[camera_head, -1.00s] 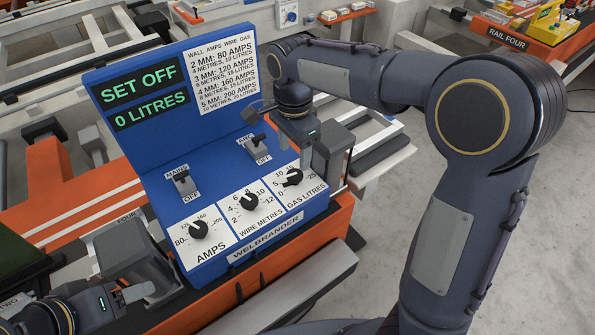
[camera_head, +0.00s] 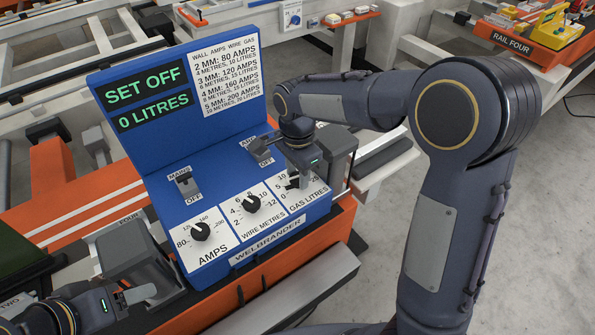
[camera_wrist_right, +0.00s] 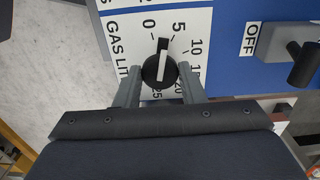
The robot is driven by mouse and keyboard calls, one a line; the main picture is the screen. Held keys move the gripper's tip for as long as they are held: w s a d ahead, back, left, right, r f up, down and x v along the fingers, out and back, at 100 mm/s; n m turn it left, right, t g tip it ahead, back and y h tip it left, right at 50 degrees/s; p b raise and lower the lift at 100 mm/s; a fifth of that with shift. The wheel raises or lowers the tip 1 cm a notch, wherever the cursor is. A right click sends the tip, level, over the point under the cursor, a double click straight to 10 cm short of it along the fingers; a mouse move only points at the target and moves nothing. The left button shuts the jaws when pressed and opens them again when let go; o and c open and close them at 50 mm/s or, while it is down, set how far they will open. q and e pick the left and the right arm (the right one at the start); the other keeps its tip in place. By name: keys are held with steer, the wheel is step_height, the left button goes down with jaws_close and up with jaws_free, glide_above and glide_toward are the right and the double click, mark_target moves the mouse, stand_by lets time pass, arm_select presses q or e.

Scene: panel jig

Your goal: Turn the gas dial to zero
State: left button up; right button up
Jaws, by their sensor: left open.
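The gas litres dial (camera_wrist_right: 160,68) is a round black knob with a white pointer line on the blue Welbrander panel (camera_head: 160,150). In the right wrist view its pointer stands between the 0 and 5 marks. My right gripper (camera_wrist_right: 160,80) is open, one finger on each side of the dial, with gaps visible. In the head view the right gripper (camera_head: 293,182) largely hides the dial. The green display (camera_head: 150,97) reads SET OFF and 0 LITRES. My left gripper (camera_head: 138,293) is open at the lower left, away from the dial.
The amps dial (camera_head: 200,231) and wire metres dial (camera_head: 252,204) sit to the left of the gas dial. A mains lever (camera_head: 185,181) and another lever (camera_head: 260,146) stand above them. The panel rests on an orange rail (camera_head: 240,285).

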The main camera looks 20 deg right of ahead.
mark_target(297, 177)
steer(key=c, duration=0.3)
steer(key=n, duration=0.4)
steer(key=shift+n+p, duration=0.4)
steer(key=o, duration=1)
step_height(297, 177, up, 8)
steer(key=shift+f, duration=0.1)
